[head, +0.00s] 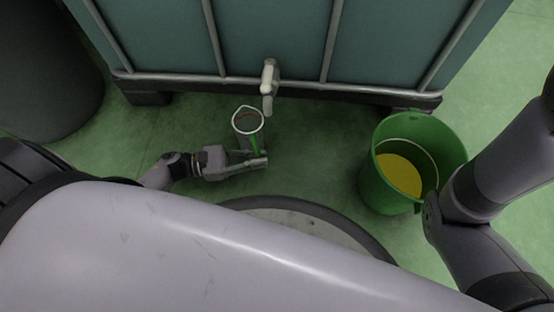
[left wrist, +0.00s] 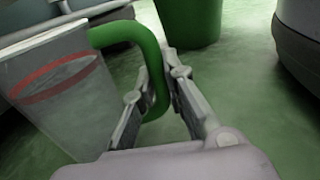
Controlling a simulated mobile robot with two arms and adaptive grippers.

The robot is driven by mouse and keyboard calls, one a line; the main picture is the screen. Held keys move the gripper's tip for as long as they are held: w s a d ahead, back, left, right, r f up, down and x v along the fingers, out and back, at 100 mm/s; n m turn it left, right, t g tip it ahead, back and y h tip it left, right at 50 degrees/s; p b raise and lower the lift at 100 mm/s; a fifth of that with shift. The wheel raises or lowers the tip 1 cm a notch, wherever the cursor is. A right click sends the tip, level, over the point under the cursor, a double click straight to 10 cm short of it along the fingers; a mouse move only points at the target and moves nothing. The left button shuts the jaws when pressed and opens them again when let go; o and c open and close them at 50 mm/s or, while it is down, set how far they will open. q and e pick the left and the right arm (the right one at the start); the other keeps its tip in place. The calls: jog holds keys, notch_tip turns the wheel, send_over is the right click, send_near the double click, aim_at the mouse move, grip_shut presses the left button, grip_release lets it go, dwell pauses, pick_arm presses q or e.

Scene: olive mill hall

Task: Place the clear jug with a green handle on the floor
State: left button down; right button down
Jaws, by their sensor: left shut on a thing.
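The clear jug (head: 241,127) has a pale rim, a red line around it and a green handle (head: 256,147). It is below and just left of the tank's tap in the head view. My left gripper (head: 262,161) is shut on the green handle. In the left wrist view the jug (left wrist: 60,95) fills the left side, and the handle (left wrist: 138,38) runs down between the fingers of my left gripper (left wrist: 155,90). The jug's base is hidden, so I cannot tell whether it touches the green floor (head: 310,150). My right gripper is not in view.
A large tank (head: 270,40) in a metal cage stands behind, with a white tap (head: 269,80) jutting out near the jug. A green bucket (head: 375,190) with yellow liquid stands to the right. A dark round container (head: 50,70) stands at left. Floor between jug and bucket is clear.

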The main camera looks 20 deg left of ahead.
pick_arm(q)
jog(key=shift+x, duration=1.1)
jog(key=d+b, duration=0.1)
jog(key=w+d+f+b, duration=0.1)
jog(key=d+b, duration=0.1)
jog(key=shift+w+f, duration=0.1)
jog(key=shift+w, duration=0.15)
jog(key=shift+f+b, duration=0.3)
jog(key=shift+r, duration=0.15)
jog(key=c, duration=1.7)
grip_release()
jog(key=shift+o, duration=0.2)
jog(key=shift+a, duration=0.1)
